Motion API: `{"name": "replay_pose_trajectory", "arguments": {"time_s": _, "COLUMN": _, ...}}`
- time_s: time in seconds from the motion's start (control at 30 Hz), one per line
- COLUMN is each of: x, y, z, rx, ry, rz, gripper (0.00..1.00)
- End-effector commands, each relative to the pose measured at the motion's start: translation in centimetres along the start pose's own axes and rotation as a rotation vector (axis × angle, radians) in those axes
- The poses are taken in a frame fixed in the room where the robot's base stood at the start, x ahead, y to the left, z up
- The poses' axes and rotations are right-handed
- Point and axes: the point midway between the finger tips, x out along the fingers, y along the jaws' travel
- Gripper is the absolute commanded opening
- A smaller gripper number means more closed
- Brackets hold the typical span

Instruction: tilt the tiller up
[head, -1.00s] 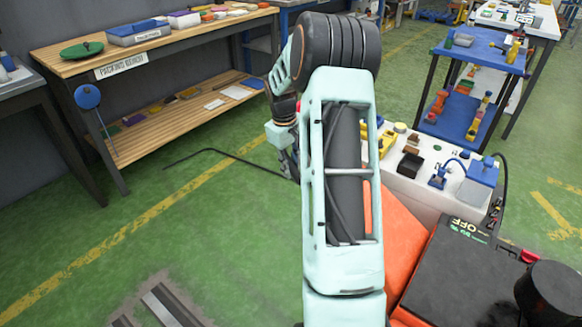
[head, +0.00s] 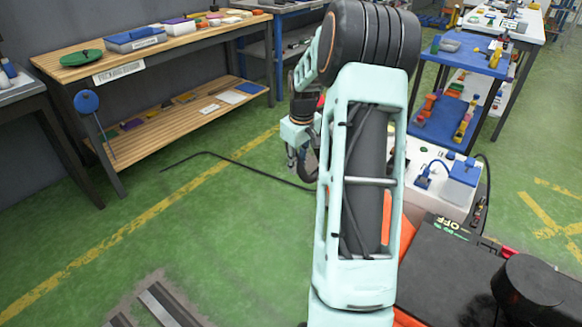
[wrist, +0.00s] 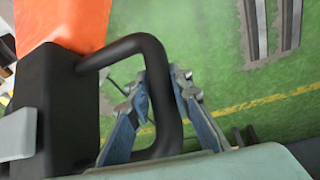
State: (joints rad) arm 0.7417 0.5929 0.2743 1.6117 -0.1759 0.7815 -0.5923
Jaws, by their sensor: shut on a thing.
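The tiller appears to be the thick black loop handle (wrist: 125,46) in the wrist view, joined to a black block (wrist: 45,105) under an orange body (wrist: 62,20). My gripper (wrist: 163,82) has its two fingers on either side of the loop's outer bar and is shut on it. In the head view my gripper (head: 297,160) is beside a dark curved piece (head: 312,166), which looks like the same handle. My arm hides most of the handle and the orange body there.
A wooden bench (head: 165,52) stands at the back left. A thin black rod or cable (head: 240,162) lies low across the green floor. A white worktop (head: 432,185) with a blue device and a blue shelf cart (head: 450,115) are at the right.

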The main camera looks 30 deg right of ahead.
Motion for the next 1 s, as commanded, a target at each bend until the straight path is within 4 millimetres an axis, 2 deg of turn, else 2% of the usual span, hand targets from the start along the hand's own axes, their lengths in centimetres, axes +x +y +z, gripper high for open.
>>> {"name": "replay_pose_trajectory", "arguments": {"time_s": 0.03, "x": -1.1, "y": 0.7, "z": 1.1, "rx": 0.013, "ry": 0.011, "rz": -0.001, "gripper": 0.00}}
{"name": "replay_pose_trajectory", "arguments": {"time_s": 0.2, "x": -2.9, "y": 1.3, "z": 3.5, "rx": 0.019, "ry": 0.062, "rz": -0.009, "gripper": 0.00}}
{"name": "replay_pose_trajectory", "arguments": {"time_s": 0.6, "x": -6.2, "y": 2.4, "z": 8.6, "rx": 0.032, "ry": 0.158, "rz": -0.025, "gripper": 0.00}}
{"name": "replay_pose_trajectory", "arguments": {"time_s": 0.8, "x": -7.4, "y": 2.8, "z": 10.8, "rx": 0.037, "ry": 0.199, "rz": -0.026, "gripper": 0.00}}
{"name": "replay_pose_trajectory", "arguments": {"time_s": 1.0, "x": -8.0, "y": 2.9, "z": 11.7, "rx": 0.037, "ry": 0.220, "rz": -0.022, "gripper": 0.00}}
